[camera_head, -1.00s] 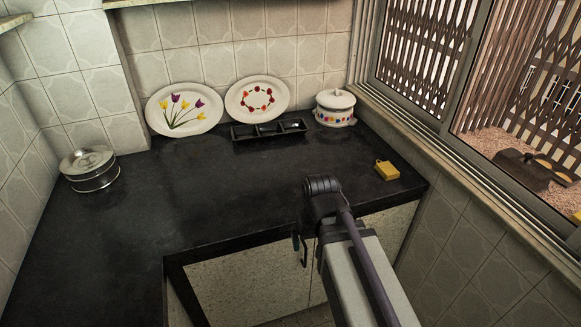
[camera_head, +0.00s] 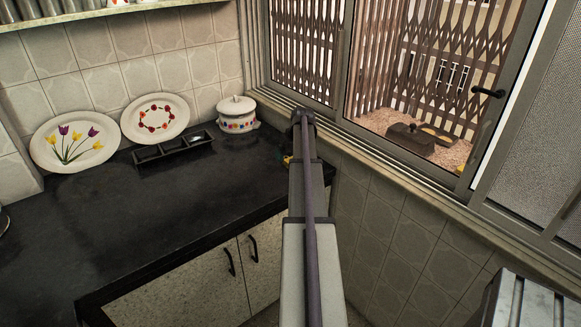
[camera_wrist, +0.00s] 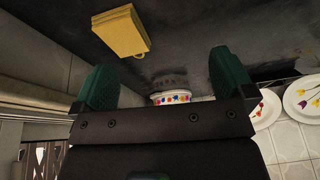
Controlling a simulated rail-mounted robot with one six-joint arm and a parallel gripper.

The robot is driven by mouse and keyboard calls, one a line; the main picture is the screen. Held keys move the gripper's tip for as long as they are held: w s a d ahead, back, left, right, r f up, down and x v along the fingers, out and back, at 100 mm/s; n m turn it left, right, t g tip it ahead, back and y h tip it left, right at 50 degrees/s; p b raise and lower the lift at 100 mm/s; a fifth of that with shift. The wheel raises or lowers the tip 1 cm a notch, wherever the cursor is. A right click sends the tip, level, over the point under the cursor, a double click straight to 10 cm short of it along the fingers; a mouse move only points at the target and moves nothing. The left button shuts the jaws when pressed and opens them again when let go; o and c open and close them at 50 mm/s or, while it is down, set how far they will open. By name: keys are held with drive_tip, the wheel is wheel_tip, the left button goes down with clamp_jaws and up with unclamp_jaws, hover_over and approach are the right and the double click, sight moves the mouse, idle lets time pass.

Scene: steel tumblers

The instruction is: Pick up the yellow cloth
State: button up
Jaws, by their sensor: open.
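The yellow cloth (camera_wrist: 121,32) is a small folded block on the dark counter. In the wrist view it lies at the upper left, beyond and between the lines of my gripper's green fingers. My gripper (camera_wrist: 164,78) is open, and nothing is between its fingers. In the head view only a small bit of the yellow cloth (camera_head: 287,160) shows beside my arm, near the counter's right end. The rest of it is hidden by the arm, and so are the fingers.
A white lidded pot (camera_head: 238,116) stands at the back corner by the window. A black divided tray (camera_head: 172,149) and two decorated plates, one with tulips (camera_head: 73,142) and one with a red ring (camera_head: 155,117), are along the back wall. The counter's middle (camera_head: 150,205) is clear.

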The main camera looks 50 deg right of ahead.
drive_tip(key=d, duration=0.7)
drive_tip(key=shift+n, duration=0.4)
drive_tip(key=b+x, duration=0.5)
drive_tip(key=shift+a+f+b, duration=0.2)
drive_tip(key=shift+f+b, duration=0.15)
drive_tip(key=b+x, duration=0.4)
drive_tip(key=x, duration=0.1)
drive_tip(key=shift+w+d+b, duration=0.1)
drive_tip(key=shift+w+b, duration=0.1)
drive_tip(key=shift+b, duration=0.15)
drive_tip(key=shift+r, duration=0.25)
drive_tip(key=shift+f, duration=0.15)
drive_tip(key=c, duration=1)
